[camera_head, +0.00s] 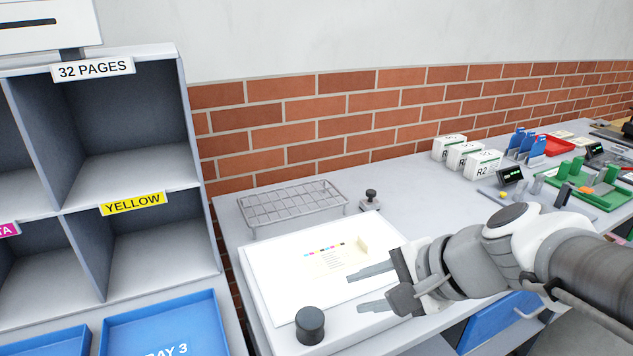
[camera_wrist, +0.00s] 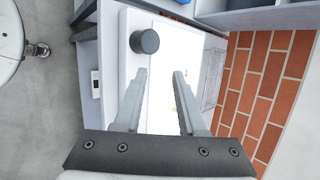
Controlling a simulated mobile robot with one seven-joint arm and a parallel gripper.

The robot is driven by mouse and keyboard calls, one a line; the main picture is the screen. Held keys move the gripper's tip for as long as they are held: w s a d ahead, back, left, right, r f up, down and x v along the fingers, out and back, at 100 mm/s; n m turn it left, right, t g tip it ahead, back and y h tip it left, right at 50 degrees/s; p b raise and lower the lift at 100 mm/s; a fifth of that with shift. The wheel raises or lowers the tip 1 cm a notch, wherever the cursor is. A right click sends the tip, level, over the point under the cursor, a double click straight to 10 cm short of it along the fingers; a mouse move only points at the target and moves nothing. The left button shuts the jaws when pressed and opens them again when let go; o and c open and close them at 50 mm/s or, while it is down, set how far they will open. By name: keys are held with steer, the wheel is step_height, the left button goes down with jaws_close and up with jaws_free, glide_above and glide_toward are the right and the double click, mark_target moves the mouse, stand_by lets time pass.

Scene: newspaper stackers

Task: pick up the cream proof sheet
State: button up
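The cream proof sheet (camera_head: 330,263) lies flat on a white board (camera_head: 275,271) on the grey table in the head view. It bears a row of small coloured patches and lines of print, and a paler cream piece stands at its right end. My gripper (camera_head: 364,289) is open and empty, to the right of the sheet and apart from it. In the wrist view my two fingers (camera_wrist: 158,78) are spread over the white board (camera_wrist: 164,88). Only a small part of the sheet's print shows there, beside the right finger; the rest is hard to make out.
A dark cylinder (camera_head: 310,325) stands on the board's front edge. A wire rack (camera_head: 292,203) and a small stamp-like knob (camera_head: 371,199) sit behind. Labelled shelves (camera_head: 150,237) and blue trays (camera_head: 185,325) are at left. White boxes (camera_head: 482,164) stand at back right.

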steer(key=w+d+f+m+t+y+b, duration=0.1)
steer(key=w+d+f+m+t+b, duration=0.25)
steer(key=w+m, duration=0.45)
steer(key=m+t+h+b, duration=0.2)
steer(key=m+t, duration=0.1)
steer(key=m, duration=0.8)
glide_toward(365, 243)
steer(key=b+x, duration=0.3)
steer(key=x, duration=0.7)
steer(key=shift+w+f+b, duration=0.15)
steer(key=shift+w+b, duration=0.05)
steer(key=shift+b, duration=0.2)
jaws_close()
